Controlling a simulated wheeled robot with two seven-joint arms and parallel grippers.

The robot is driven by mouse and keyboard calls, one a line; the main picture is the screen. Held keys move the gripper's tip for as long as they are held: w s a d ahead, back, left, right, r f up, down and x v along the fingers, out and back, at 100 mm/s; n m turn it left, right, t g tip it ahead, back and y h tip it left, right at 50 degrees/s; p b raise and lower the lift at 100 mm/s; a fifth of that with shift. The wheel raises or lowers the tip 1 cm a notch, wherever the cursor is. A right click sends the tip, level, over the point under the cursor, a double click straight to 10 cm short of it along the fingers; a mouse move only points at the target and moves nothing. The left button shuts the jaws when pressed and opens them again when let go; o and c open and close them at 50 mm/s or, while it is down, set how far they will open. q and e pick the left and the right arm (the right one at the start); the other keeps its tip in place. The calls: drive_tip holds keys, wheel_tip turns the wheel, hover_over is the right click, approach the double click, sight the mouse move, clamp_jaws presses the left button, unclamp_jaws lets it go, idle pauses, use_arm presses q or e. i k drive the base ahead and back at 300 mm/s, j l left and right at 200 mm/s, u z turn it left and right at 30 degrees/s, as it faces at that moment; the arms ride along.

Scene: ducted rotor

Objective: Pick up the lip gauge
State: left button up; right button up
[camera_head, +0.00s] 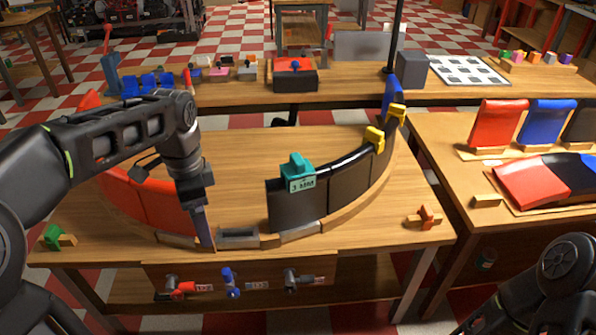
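A teal block with a white label that seems to read "3 MM" (299,175) sits astride the top edge of the curved black panels (325,193); it looks like the lip gauge. My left arm reaches in from the left over the red curved panels. My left gripper (204,228) points down at the front of the ring, left of the teal block and apart from it. A narrow dark bluish piece shows at its end; I cannot tell whether it is fingers or a held part. Of my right arm only links show at the lower right; its gripper is out of view.
Two yellow clips (375,138) sit on the panels further back. A green piece (53,237) and an orange piece (425,216) lie at the table's front corners. Tools (231,282) hang on the front. A right table holds red, blue and black panels (497,124). The ring's middle is clear.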

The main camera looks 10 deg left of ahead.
sight(300, 174)
drive_tip(key=i+l, duration=0.65)
drive_tip(key=i, duration=0.25)
